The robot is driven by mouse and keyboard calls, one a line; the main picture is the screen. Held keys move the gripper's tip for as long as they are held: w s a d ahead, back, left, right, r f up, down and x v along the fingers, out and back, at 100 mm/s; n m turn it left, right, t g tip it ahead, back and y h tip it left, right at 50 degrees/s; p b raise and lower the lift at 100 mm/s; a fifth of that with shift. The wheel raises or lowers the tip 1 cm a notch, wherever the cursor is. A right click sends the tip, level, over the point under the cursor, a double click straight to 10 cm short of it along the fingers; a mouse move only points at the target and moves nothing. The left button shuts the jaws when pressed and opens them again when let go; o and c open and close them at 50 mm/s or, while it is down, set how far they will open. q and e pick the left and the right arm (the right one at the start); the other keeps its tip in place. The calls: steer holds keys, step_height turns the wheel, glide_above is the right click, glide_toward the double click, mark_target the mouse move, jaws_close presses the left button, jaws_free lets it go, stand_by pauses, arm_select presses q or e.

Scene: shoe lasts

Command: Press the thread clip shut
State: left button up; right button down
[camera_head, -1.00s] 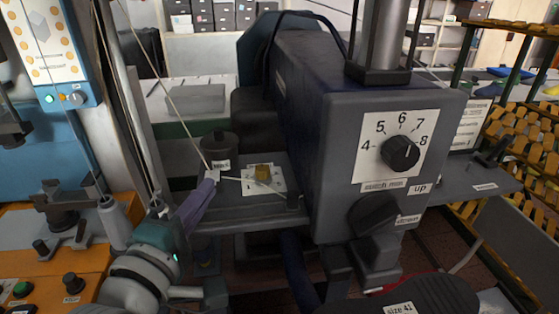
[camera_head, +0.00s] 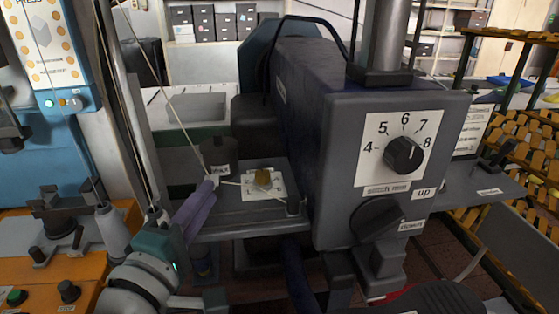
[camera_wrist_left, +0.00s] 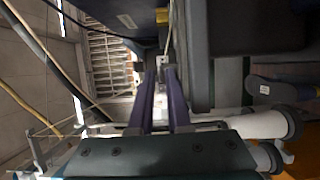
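My left gripper (camera_head: 208,187) reaches in from the lower left, its purple fingers pointing up at the near left edge of the grey machine shelf (camera_head: 235,222). In the left wrist view its two fingers (camera_wrist_left: 161,75) stand apart with a gap between them. A small whitish piece (camera_head: 211,178), possibly the thread clip, is at the fingertips; I cannot tell whether they touch it. A pale thread (camera_head: 180,115) slants down to it from the top left. A whitish piece (camera_wrist_left: 163,61) also shows beyond the fingertips in the left wrist view. The right gripper is not in view.
An orange bench (camera_head: 90,285) with fixtures is at the left.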

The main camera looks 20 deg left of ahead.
arm_select(q)
steer(key=s+d+b, duration=0.1)
steer(key=s, duration=0.8)
steer(key=shift+s+d+b, duration=0.3)
steer(key=shift+s, duration=0.1)
